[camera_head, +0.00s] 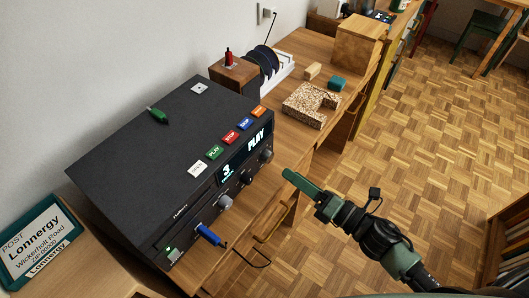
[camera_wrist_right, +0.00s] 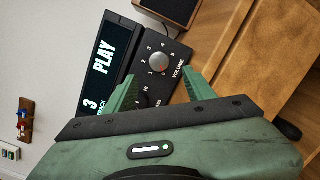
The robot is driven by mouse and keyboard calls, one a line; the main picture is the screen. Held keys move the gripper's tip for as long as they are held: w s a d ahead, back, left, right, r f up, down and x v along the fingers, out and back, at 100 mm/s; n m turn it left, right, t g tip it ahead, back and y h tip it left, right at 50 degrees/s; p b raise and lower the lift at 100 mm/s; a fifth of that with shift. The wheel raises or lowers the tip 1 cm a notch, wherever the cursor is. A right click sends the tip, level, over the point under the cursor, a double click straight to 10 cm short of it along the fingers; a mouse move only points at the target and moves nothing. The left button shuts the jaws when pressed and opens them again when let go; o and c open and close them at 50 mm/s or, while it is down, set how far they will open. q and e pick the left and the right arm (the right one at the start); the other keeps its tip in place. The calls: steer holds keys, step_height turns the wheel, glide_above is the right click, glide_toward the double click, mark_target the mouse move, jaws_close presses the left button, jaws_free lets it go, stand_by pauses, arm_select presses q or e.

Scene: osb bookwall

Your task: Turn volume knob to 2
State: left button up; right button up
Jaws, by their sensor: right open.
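The black player (camera_head: 165,150) stands on the wooden sideboard, its lit display (camera_head: 245,155) reading 3 and PLAY. The round silver volume knob (camera_wrist_right: 158,62) shows in the right wrist view, ringed by numbers and the word VOLUME. It sits at the right end of the front panel, where it looks small in the head view (camera_head: 266,156). I cannot tell its setting clearly. My right gripper (camera_wrist_right: 161,77) is open, its green fingers either side of the knob's line but apart from it. In the head view the gripper (camera_head: 290,175) is in front of the panel. My left gripper is out of view.
A blue plug (camera_head: 208,235) with a black cable sticks out of the front panel, near a light knob (camera_head: 225,202). Floor in front is free.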

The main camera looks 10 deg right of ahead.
mark_target(270, 159)
steer(key=p+x, duration=0.1)
steer(key=x, duration=0.6)
steer(key=shift+p, duration=0.3)
jaws_close()
steer(key=shift+r, duration=0.1)
